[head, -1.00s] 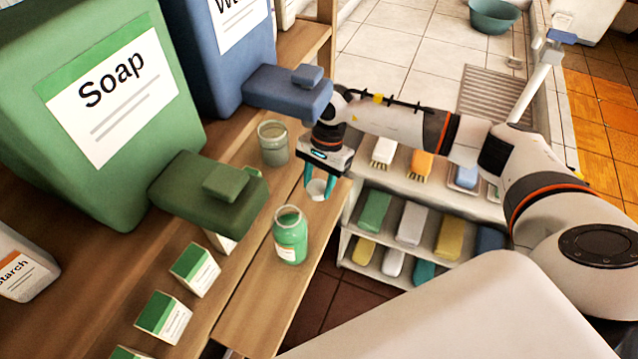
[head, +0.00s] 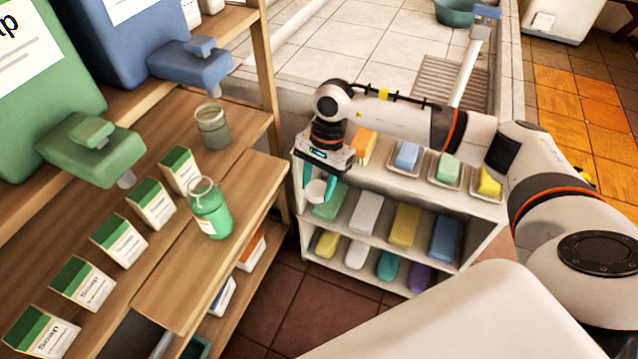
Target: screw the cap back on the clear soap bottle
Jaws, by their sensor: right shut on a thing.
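The clear soap bottle (head: 209,209) stands upright and uncapped on the wooden shelf board, with green soap inside and a small label. My right gripper (head: 318,189) points down, to the right of the bottle and apart from it. It is shut on a pale round cap (head: 316,191), held between its teal fingertips in front of the low white rack. My left gripper is not in view.
A green Soap dispenser (head: 92,148) and a blue dispenser (head: 190,64) overhang the shelf. An open jar (head: 212,126) stands behind the bottle, and several soap cartons (head: 120,240) line its left. A white rack (head: 375,187) holds sponges and bars at right.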

